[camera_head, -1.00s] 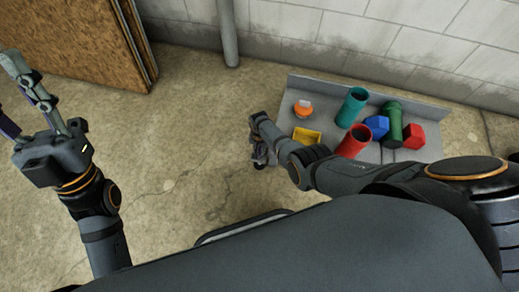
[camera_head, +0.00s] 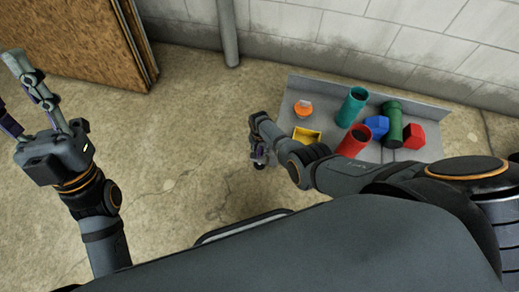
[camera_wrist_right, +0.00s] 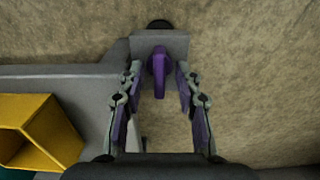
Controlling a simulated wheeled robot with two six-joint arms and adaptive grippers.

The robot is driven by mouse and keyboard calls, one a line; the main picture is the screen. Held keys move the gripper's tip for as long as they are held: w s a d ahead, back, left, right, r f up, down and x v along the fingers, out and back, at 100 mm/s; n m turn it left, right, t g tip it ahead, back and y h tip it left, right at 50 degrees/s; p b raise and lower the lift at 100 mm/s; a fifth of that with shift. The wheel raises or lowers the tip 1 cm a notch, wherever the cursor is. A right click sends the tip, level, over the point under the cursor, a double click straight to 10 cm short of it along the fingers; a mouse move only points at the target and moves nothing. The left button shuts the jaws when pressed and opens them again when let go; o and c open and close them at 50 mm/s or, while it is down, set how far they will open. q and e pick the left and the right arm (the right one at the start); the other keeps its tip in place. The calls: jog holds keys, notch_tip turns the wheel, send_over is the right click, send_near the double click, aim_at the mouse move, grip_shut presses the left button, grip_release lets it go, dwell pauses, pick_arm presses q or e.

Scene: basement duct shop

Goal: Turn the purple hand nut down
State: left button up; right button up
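The purple hand nut (camera_wrist_right: 159,72) shows in the right wrist view as an upright wing-like shape in front of a grey block or bracket (camera_wrist_right: 175,43). My right gripper (camera_wrist_right: 158,83) is open. Its two fingers stand on either side of the nut, with a visible gap on both sides. In the head view my right gripper (camera_head: 260,156) is at the left end of the grey bench, partly hidden by its own wrist, and the nut cannot be told apart there. My left gripper (camera_head: 14,92) is open and empty at the far left, over bare floor.
The grey bench (camera_head: 427,115) carries a yellow open box (camera_head: 307,135), an orange-and-white item (camera_head: 303,108), a teal tube (camera_head: 351,107), a red tube (camera_head: 353,142), a green cylinder (camera_head: 392,125), a blue piece (camera_head: 376,126) and a red block (camera_head: 414,136). Wooden boards (camera_head: 75,40) lean at upper left.

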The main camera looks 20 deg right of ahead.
aim_at(260, 150)
dwell(0.4)
jog(key=n, duration=0.4)
jog(key=shift+f+n+b, duration=0.1)
jog(key=shift+n+b, duration=0.3)
jog(key=n+b, duration=0.1)
jog(key=n, duration=0.4)
jog(key=shift+f, duration=0.1)
jog(key=n+b, duration=0.4)
jog(key=n, duration=0.1)
jog(key=n+b, duration=0.2)
jog(key=shift+f+n, duration=0.25)
jog(key=shift+n, duration=0.05)
notch_tip(260, 150, up, 13)
jog(key=p, duration=0.8)
jog(key=s+d+r+m+p, duration=0.1)
jog(key=s+d+m+p, duration=0.1)
jog(key=s+p, duration=0.8)
jog(key=s+d+r+m+p, duration=0.2)
jog(key=s+d+m+p, duration=0.1)
jog(key=s+p, duration=0.7)
jog(key=s+d+r+m+p, duration=0.1)
jog(key=s+d+m+p, duration=0.2)
jog(key=s+p, duration=0.7)
jog(key=shift+d+r+t+p, duration=0.35)
jog(key=shift+d+p, duration=0.35)
jog(key=shift+p, duration=0.45)
jog(key=shift+f, duration=0.1)
